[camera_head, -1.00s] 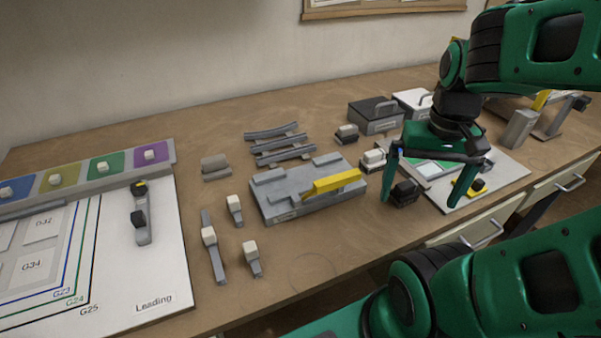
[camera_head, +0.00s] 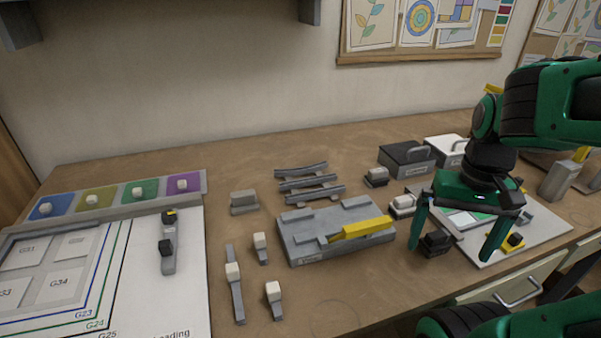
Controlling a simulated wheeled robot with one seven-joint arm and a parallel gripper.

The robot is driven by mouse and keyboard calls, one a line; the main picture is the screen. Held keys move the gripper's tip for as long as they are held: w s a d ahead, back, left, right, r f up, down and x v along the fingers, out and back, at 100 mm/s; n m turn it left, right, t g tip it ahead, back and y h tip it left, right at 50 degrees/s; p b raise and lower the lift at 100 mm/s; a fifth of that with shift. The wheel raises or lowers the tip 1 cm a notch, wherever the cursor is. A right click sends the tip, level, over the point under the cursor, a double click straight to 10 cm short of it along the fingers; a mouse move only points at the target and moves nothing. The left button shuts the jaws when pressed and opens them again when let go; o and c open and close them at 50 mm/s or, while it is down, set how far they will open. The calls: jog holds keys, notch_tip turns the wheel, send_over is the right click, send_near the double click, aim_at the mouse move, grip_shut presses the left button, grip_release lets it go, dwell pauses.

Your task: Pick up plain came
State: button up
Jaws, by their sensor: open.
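My gripper (camera_head: 450,255) is open and empty, its two green fingers pointing down at the right of the bench. A small black block (camera_head: 436,243) shows between the fingers; I cannot tell whether they touch it. No label marks a plain came. Several grey strips could be cames: a long one with a white knob (camera_head: 235,295), two short white-knobbed ones beside it (camera_head: 261,250) (camera_head: 274,300), and three at the back (camera_head: 312,192). All lie left of my gripper, well apart from it.
A grey block fixture with a yellow lever (camera_head: 300,245) stands between the strips and my gripper. The leading board (camera_head: 185,300) lies at left, with a grey tool (camera_head: 167,250) on it. A black box (camera_head: 405,160) stands behind. The front middle of the bench is mostly clear.

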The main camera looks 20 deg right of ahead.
jog(key=shift+s+r, duration=0.2)
jog(key=shift+s, duration=0.1)
jog(key=c, duration=0.5)
jog(key=shift+w+r, duration=0.1)
jog(key=shift+r, duration=0.3)
jog(key=c, duration=0.5)
jog(key=w+r+m, duration=0.1)
jog(key=w, duration=0.4)
jog(key=w+a+r+m, duration=0.1)
jog(key=w, duration=0.4)
jog(key=w+a+r+m, duration=0.1)
jog(key=w+r+m, duration=0.1)
jog(key=w, duration=0.3)
jog(key=shift+w+a, duration=0.1)
jog(key=shift+a, duration=0.15)
jog(key=c, duration=0.6)
jog(key=m+y, duration=0.4)
jog(key=m, duration=0.4)
send_near(303, 168)
jog(key=shift+w+a+f, duration=0.1)
jog(key=shift+f, duration=0.5)
jog(key=shift+w+a+f, duration=0.1)
jog(key=shift+a+f, duration=0.05)
jog(key=shift+f, duration=0.45)
jog(key=x, duration=0.4)
jog(key=shift+s+a, duration=0.25)
jog(key=shift+a+f, duration=0.2)
jog(key=shift+f, duration=0.4)
